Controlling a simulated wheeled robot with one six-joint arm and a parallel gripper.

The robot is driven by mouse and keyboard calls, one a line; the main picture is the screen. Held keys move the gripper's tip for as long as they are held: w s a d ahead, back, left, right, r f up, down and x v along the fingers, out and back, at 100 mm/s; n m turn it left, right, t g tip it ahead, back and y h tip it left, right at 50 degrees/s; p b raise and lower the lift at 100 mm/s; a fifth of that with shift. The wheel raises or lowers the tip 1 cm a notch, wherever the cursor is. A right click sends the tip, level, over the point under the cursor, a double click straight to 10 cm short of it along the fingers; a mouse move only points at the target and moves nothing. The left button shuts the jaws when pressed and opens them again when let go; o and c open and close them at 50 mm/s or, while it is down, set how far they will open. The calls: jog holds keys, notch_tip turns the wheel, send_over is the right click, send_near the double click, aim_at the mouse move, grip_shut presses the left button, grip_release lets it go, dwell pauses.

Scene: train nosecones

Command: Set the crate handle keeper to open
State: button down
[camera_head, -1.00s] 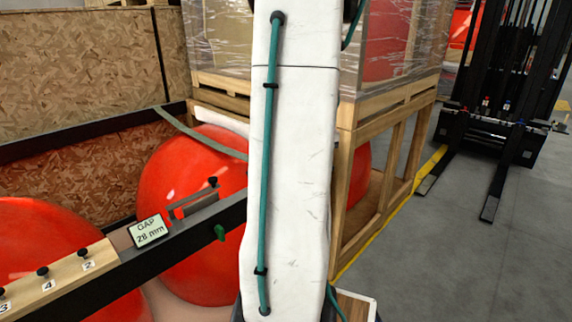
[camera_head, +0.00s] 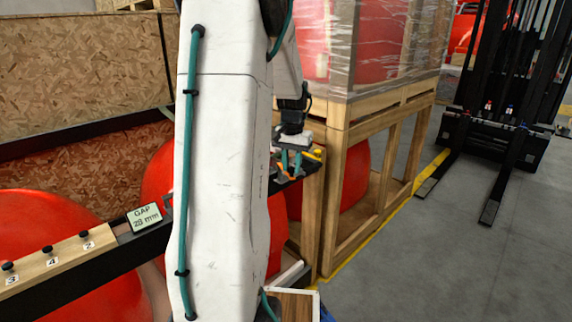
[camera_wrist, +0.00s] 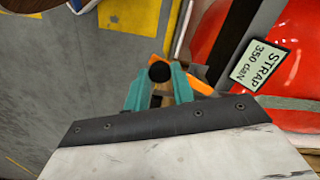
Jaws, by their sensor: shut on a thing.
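My gripper (camera_wrist: 158,88) shows in the wrist view with its teal fingers on either side of a round black knob (camera_wrist: 160,72), shut on it. An orange part (camera_wrist: 200,86) lies behind and beside the fingers. In the head view my gripper (camera_head: 290,160) is at the far end of the dark rail, beside the wooden stand, with orange showing just under it. I cannot tell for sure which of these parts is the crate handle keeper, or how it is set. My fingers hide part of it.
A GAP 28 mm sign (camera_head: 144,217) and a wooden strip (camera_head: 60,258) with numbered black knobs are on the left. A STRAP sign (camera_wrist: 258,64) is near red nosecones. A wrapped crate on a wooden stand (camera_head: 335,190) is close on the right. Grey floor (camera_head: 440,260) is open beyond.

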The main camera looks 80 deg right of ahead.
dwell(0.3)
jog(key=c, duration=1.2)
grip_release()
jog(key=shift+a, duration=0.1)
jog(key=shift+o, duration=0.2)
notch_tip(320, 180, up, 8)
jog(key=shift+f, duration=0.1)
